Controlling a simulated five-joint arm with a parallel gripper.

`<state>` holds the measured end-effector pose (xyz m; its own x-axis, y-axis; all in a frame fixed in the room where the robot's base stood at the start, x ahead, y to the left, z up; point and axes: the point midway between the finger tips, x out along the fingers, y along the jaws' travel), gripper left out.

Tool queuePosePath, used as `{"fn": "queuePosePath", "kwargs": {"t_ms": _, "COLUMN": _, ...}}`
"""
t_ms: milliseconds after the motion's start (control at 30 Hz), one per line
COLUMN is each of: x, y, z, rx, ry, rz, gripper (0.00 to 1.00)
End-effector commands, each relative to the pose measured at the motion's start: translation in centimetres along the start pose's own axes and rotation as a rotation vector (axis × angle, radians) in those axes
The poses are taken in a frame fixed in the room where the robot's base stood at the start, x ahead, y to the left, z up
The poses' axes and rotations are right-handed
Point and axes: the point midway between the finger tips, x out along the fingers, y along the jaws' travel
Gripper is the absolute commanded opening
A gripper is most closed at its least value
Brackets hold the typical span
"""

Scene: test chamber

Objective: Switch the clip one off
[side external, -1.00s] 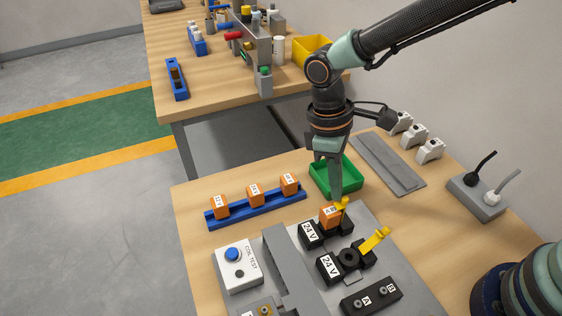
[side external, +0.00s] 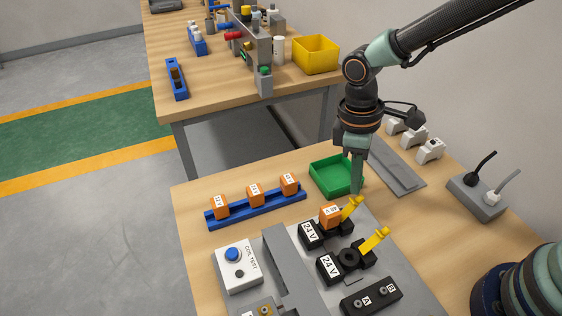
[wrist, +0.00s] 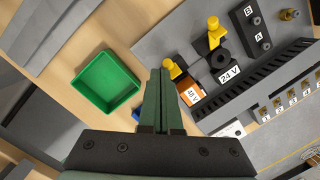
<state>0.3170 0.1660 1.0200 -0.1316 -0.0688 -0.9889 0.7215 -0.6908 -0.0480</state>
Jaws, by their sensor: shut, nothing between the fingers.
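Two black 24 V sockets sit on the grey plate: the back socket (side external: 311,235) and the front socket (side external: 330,268). The back socket holds an orange block (side external: 329,216), whose label is hard to read. Its yellow clip (side external: 350,209) leans up to the right; in the wrist view it (wrist: 173,69) is beside the orange block (wrist: 189,93). The front socket has a black round opening and its yellow clip (side external: 374,241) also leans right. My gripper (side external: 357,190) is shut and empty, just above the back clip's tip; I cannot tell whether they touch. It (wrist: 160,72) points past that clip in the wrist view.
A green tray (side external: 318,188) stands behind the sockets. A blue rail (side external: 216,222) with 3 orange blocks lies left. A coil test box (side external: 225,272), a black A/B block (side external: 354,305) and a grey outlet box (side external: 463,194) stand around the plate.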

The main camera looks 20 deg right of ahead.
Motion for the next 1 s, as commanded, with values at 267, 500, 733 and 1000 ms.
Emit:
{"fn": "queuePosePath", "kwargs": {"t_ms": 267, "x": 0.0, "y": -0.3, "z": -0.4, "rx": 0.000, "ry": 0.000, "rz": 0.002, "gripper": 0.00}}
{"fn": "queuePosePath", "kwargs": {"t_ms": 500, "x": 0.2, "y": -1.0, "z": -1.1, "rx": -0.001, "ry": -0.002, "rz": 0.005, "gripper": 0.00}}
{"fn": "queuePosePath", "kwargs": {"t_ms": 733, "x": 0.3, "y": -1.1, "z": -1.3, "rx": 0.000, "ry": 0.000, "rz": 0.006, "gripper": 0.00}}
{"fn": "queuePosePath", "kwargs": {"t_ms": 1000, "x": 0.0, "y": -1.0, "z": -1.8, "rx": 0.000, "ry": 0.001, "rz": 0.007, "gripper": 0.00}}
